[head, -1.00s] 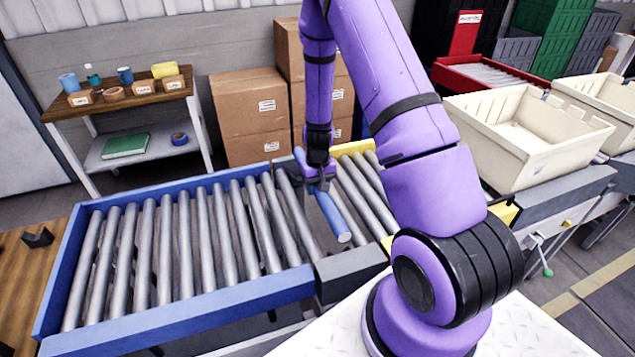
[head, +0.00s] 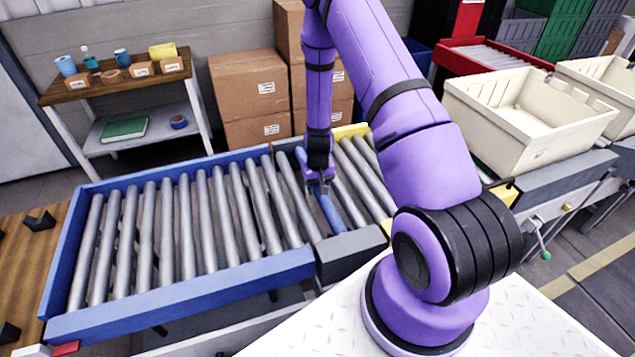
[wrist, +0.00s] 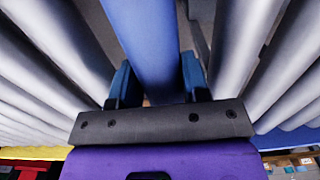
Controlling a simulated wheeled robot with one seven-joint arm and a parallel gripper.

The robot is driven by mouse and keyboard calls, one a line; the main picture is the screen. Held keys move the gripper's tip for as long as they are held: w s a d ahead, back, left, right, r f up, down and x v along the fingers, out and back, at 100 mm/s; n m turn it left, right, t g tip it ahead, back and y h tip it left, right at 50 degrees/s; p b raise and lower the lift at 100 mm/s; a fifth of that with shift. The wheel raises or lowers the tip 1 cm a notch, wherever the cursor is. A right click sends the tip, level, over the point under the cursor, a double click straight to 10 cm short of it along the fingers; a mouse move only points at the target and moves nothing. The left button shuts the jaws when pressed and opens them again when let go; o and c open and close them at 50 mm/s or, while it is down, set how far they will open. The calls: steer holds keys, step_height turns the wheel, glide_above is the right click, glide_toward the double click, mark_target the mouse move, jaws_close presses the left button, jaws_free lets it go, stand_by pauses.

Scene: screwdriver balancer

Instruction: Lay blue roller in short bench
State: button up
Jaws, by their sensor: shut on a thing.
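The blue roller (head: 331,214) lies in line with the grey rollers in the head view, in the gap between the blue-framed roller bench and the yellow-ended section. It looks level with its neighbours; whether its ends are seated cannot be told. My gripper (head: 319,186) is over the middle of the roller, pointing down and shut on it. In the wrist view the roller (wrist: 150,35) runs between the two blue fingers of my gripper (wrist: 155,85). The short bench (head: 350,246) seems to be the dark-framed section around the roller.
The long blue-framed bench (head: 180,313) with several grey rollers is to the left. Cream crates (head: 530,125) stand on the conveyor at right. Cardboard boxes (head: 248,95) and a small shelf table (head: 120,85) are behind.

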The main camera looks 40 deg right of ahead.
steer(key=shift+f, duration=0.25)
steer(key=o, duration=1.3)
steer(key=shift+c, duration=0.2)
steer(key=shift+r, duration=0.1)
step_height(320, 180, up, 11)
steer(key=shift+f, duration=0.15)
